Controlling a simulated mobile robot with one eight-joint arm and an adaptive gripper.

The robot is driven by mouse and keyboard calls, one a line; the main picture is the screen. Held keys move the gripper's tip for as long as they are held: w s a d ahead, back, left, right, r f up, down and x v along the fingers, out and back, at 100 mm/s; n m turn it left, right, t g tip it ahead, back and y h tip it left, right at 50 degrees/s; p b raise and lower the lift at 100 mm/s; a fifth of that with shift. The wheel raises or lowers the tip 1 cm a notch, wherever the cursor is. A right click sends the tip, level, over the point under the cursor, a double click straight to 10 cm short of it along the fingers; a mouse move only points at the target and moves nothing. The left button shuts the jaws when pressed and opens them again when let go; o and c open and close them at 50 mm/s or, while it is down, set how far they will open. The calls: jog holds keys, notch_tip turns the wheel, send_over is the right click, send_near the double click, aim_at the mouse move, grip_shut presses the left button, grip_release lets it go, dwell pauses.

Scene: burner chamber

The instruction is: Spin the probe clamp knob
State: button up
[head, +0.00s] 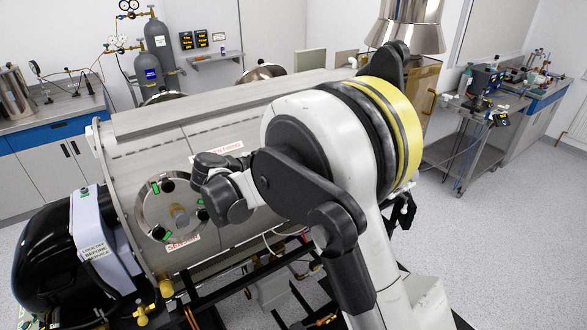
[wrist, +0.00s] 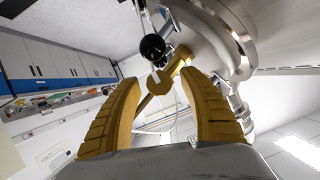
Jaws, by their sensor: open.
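My gripper (wrist: 161,84) shows in the wrist view with its two yellow fingers spread open. A brass fitting with a rounded end (wrist: 158,83) and a bar leading up to the right shows around the gap between the fingertips. I cannot tell whether the fingers touch it. A black ball knob (wrist: 153,47) on a metal stem is just beyond the fingertips. I cannot tell which of these is the probe clamp knob. In the head view my arm covers the right of the chamber, and my fingers are hidden.
The grey burner chamber (head: 140,130) fills the centre left, with a round flange (head: 150,215) bearing black knobs. A black motor housing (head: 45,250) is at lower left. Dark frame bars and brass valves (head: 142,315) lie below. Open floor (head: 470,240) is at right.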

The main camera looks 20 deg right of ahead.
grip_shut()
jog(key=shift+g, duration=0.3)
jog(key=n+g+b, duration=0.1)
jog(key=n+b, duration=0.1)
jog(key=shift+w+a+f+n+h, duration=0.1)
jog(key=shift+n+h, duration=0.2)
jog(key=shift+h, duration=0.1)
jog(key=shift+n+g+h+b, duration=0.3)
jog(key=shift+n+g+b, duration=0.75)
jog(key=shift+n, duration=0.25)
grip_release()
